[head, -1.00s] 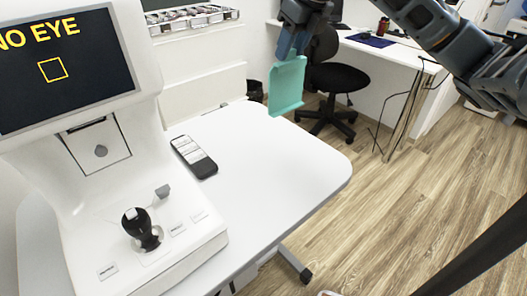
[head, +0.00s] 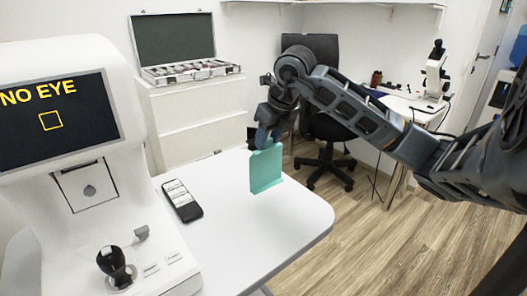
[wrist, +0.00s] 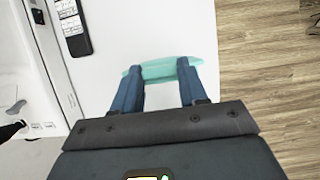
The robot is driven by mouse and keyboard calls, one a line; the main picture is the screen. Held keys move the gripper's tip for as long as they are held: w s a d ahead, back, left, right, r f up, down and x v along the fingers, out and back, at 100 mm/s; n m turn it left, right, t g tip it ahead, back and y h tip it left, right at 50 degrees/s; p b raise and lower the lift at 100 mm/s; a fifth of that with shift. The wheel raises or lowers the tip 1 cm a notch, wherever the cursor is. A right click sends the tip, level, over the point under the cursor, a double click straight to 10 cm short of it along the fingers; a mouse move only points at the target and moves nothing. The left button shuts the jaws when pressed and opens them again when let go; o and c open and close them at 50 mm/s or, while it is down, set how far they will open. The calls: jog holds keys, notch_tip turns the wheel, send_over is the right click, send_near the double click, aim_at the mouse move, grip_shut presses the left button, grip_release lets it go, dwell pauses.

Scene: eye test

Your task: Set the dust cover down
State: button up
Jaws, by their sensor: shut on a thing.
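The dust cover is a flat teal-green piece (head: 266,170), held upright in the head view above the right part of the white table (head: 240,215). My gripper (head: 264,143) is shut on its upper edge. In the wrist view the dust cover (wrist: 163,69) shows as a thin teal strip between and beyond my blue fingertips (wrist: 160,78), with the white tabletop beneath. I cannot tell exactly how far its lower edge is above the tabletop.
A white eye-test machine (head: 60,180) with a screen and joystick (head: 113,265) stands at left. A black remote (head: 182,200) lies on the table beside it. The tabletop around the cover is clear. A black chair (head: 325,130) and an open case (head: 185,68) are behind.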

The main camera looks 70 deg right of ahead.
aim_at(266, 147)
jog(key=shift+w+a+f, duration=0.1)
jog(key=shift+w+f, duration=0.25)
jog(key=shift+w, duration=0.25)
jog(key=shift+f, duration=2.2)
jog(key=o, duration=0.8)
jog(key=shift+r, duration=0.2)
jog(key=shift+r, duration=0.2)
jog(key=v, duration=1.1)
jog(key=shift+r, duration=0.3)
jog(key=shift+s+a, duration=0.15)
